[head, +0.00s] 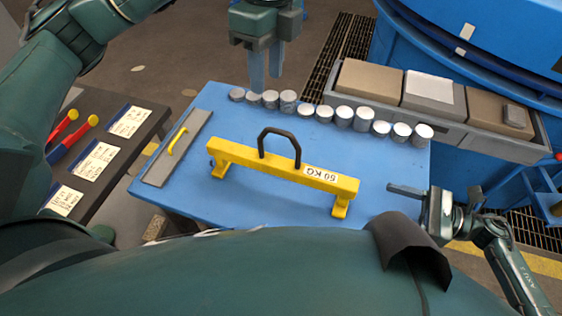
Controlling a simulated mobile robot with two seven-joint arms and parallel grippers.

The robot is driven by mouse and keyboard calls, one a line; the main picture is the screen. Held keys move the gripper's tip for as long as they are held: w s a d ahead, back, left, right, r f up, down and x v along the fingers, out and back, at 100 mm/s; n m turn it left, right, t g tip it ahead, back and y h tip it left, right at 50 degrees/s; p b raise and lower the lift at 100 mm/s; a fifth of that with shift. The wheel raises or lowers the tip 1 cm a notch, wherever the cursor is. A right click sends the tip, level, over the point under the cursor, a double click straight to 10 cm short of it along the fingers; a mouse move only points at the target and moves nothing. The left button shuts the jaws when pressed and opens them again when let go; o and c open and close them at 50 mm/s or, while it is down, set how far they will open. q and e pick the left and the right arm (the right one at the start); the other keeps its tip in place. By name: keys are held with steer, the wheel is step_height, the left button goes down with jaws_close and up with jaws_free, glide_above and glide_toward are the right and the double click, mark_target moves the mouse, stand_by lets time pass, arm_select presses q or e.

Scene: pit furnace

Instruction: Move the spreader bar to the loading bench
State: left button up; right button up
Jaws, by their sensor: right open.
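The spreader bar (250,163) is a yellow beam with short feet, a black loop handle and a white "50 KG" label. It stands upright on a blue table (240,205), handle up. The picture does not label any surface as the loading bench. My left gripper (266,85) points down above the table's far edge, behind the bar and apart from it; its finger gap is unclear. My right gripper (404,190) is open at the table's right edge, to the right of the bar and not touching it. Nothing shows between its fingers.
Several grey cylinders (345,116) line the blue table's far edge. A grey plate with a yellow handle (174,150) lies at its left. A dark bench (110,155) with labels and red-yellow tools is further left. A grey tray (490,142) of blocks stands back right.

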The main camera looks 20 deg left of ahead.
mark_target(267, 130)
arm_select(q)
steer(key=f, duration=0.8)
steer(key=s+f, duration=0.1)
steer(key=f, duration=0.4)
steer(key=shift+a+f, duration=0.1)
arm_select(e)
steer(key=a, duration=1.3)
steer(key=shift+a, duration=0.1)
arm_select(q)
steer(key=shift+c, duration=0.6)
arm_select(e)
steer(key=shift+c, duration=0.6)
arm_select(q)
steer(key=c, duration=0.6)
arm_select(e)
steer(key=c, duration=0.6)
arm_select(q)
jaws_close()
arm_select(e)
jaws_close()
